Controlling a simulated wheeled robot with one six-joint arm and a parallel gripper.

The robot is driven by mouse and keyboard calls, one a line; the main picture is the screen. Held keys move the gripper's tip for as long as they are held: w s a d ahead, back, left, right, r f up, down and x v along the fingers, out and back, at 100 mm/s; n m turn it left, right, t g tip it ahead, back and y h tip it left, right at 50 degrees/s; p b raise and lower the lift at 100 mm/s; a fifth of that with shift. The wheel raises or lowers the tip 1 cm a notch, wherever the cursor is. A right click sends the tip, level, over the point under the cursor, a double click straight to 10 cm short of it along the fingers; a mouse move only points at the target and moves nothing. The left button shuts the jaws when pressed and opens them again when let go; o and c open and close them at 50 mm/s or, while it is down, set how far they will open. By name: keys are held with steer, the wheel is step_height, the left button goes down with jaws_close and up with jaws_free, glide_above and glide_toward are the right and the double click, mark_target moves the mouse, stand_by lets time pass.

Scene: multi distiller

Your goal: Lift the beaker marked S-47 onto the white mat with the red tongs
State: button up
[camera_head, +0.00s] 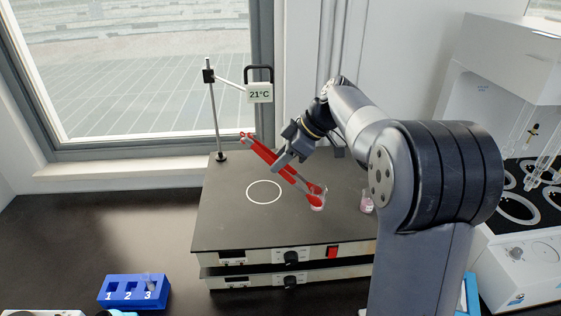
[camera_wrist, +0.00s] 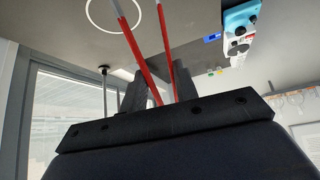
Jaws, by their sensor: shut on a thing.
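My gripper (camera_head: 283,163) is shut on the red tongs (camera_head: 262,151) above the black plate. It also shows in the wrist view (camera_wrist: 158,90), with the two red arms of the tongs (camera_wrist: 133,45) running up between its fingers. The tongs slant down to the right, and their far ends are at a small beaker with pink contents (camera_head: 316,206). I cannot tell whether they grip it or whether it is clear of the plate. A second small pinkish beaker (camera_head: 367,203) stands to the right, partly beside my arm. No S-47 marking is legible, and I cannot make out a white mat.
The black hotplate top (camera_head: 225,215) bears a white ring (camera_head: 264,192), empty inside. A stand with a 21°C display (camera_head: 259,94) rises at its back left. A blue numbered rack (camera_head: 133,292) is at front left. White equipment (camera_head: 520,260) stands at right.

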step_height(320, 180, up, 9)
steer(key=p, duration=0.5)
steer(key=shift+f, duration=0.15)
